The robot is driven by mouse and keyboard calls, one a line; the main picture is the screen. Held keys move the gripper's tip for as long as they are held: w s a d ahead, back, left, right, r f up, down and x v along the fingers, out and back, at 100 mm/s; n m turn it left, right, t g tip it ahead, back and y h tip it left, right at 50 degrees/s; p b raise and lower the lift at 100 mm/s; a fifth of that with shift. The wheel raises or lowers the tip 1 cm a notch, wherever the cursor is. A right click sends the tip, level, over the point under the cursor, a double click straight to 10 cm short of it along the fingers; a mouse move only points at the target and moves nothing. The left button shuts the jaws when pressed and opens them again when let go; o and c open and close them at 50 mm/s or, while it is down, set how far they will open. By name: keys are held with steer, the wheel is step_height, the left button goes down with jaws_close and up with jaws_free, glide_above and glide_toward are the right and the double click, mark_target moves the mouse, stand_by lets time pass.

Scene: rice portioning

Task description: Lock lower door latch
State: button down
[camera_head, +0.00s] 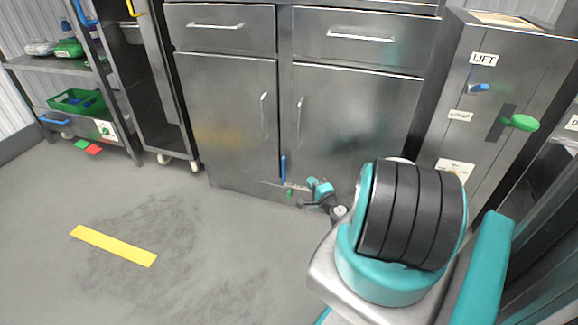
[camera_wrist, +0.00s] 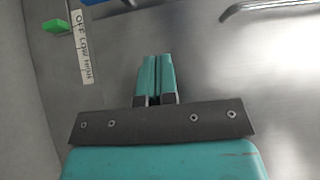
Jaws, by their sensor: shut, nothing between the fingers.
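Two steel cabinet doors (camera_head: 228,115) stand shut side by side in the head view. A blue lever (camera_head: 283,167) stands upright at the bottom near the seam between them. It seems to show as a blue piece (camera_wrist: 95,2) cut off at the top of the wrist view. Beside it are a white label (camera_wrist: 80,47) and a green piece (camera_wrist: 57,26); the green piece also shows low in the head view (camera_head: 290,194). My gripper (camera_head: 312,183) is low at the doors, right of the lever. In the wrist view its teal fingers (camera_wrist: 155,66) are together and empty, apart from the lever and green piece.
Door handles (camera_head: 299,118) stick out above my gripper. A steel cabinet marked LIFT (camera_head: 484,58) with a green knob (camera_head: 520,122) stands at the right. A shelf with a green crate (camera_head: 78,101) is at the left.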

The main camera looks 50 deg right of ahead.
mark_target(284, 171)
steer(key=w+a+b+x, duration=0.1)
steer(key=a+b+x, duration=0.1)
steer(key=b+x, duration=1.1)
steer(key=shift+a+b, duration=0.4)
steer(key=shift+b, duration=4.95)
steer(key=shift+r+p, duration=0.2)
steer(key=shift+p, duration=0.15)
